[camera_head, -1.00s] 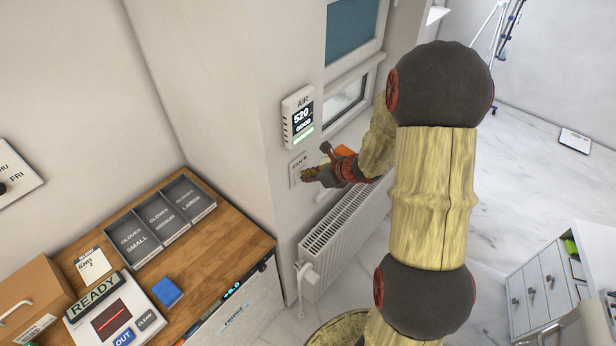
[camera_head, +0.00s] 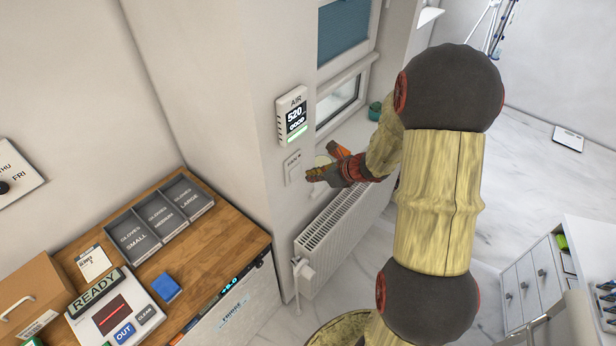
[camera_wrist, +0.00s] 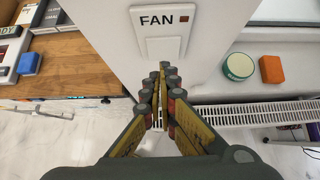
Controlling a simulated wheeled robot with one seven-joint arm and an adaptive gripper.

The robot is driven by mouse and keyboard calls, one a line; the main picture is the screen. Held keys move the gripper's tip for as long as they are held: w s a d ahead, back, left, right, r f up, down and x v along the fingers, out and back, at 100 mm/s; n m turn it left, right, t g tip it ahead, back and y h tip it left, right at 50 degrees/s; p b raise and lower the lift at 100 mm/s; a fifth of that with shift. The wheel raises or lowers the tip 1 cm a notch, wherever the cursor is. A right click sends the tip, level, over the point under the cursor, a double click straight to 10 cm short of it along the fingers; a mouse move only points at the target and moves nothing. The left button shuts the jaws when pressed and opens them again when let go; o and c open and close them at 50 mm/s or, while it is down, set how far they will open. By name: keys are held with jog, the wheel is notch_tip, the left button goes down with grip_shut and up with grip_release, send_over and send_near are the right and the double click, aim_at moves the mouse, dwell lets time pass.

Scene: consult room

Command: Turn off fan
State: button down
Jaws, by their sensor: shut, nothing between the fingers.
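A white wall switch plate marked FAN (camera_wrist: 163,25) is at the top centre of the wrist view, with a pale rocker below the label and a small dark reddish-brown square beside the word. The plate also shows in the head view (camera_head: 292,168), on the wall under the air monitor. My gripper (camera_head: 311,174) is shut and empty, and its tips are close to the plate. In the wrist view, the fingertips (camera_wrist: 166,68) lie together just below the rocker. I cannot tell whether they touch it or the wall. The fan itself is not in view.
The air monitor (camera_head: 293,115) hangs above the plate. A radiator (camera_head: 335,232) runs under the window. A green-rimmed round container (camera_wrist: 239,67) and an orange block (camera_wrist: 272,69) sit on the sill. A wooden counter (camera_head: 225,245) with glove trays (camera_head: 160,215) stands at left.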

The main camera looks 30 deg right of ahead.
jog(key=w+r+v, duration=0.1)
jog(key=v, duration=0.8)
jog(key=shift+a+r+p, duration=0.2)
jog(key=shift+r+p, duration=0.1)
jog(key=shift+p, duration=0.05)
jog(key=shift+s, duration=0.1)
jog(key=s+a+f+n+g+h+b, duration=0.1)
jog(key=s+a+f+n+b, duration=0.1)
jog(key=s+a+n+b, duration=0.7)
jog(key=s+a+f+n+g+h+b, duration=0.2)
jog(key=s+a+n+b, duration=0.8)
jog(key=n, duration=1.3)
jog(key=shift+s+a+f+b, duration=0.2)
jog(key=shift+s+f+b, duration=0.3)
jog(key=shift+s+b, duration=0.55)
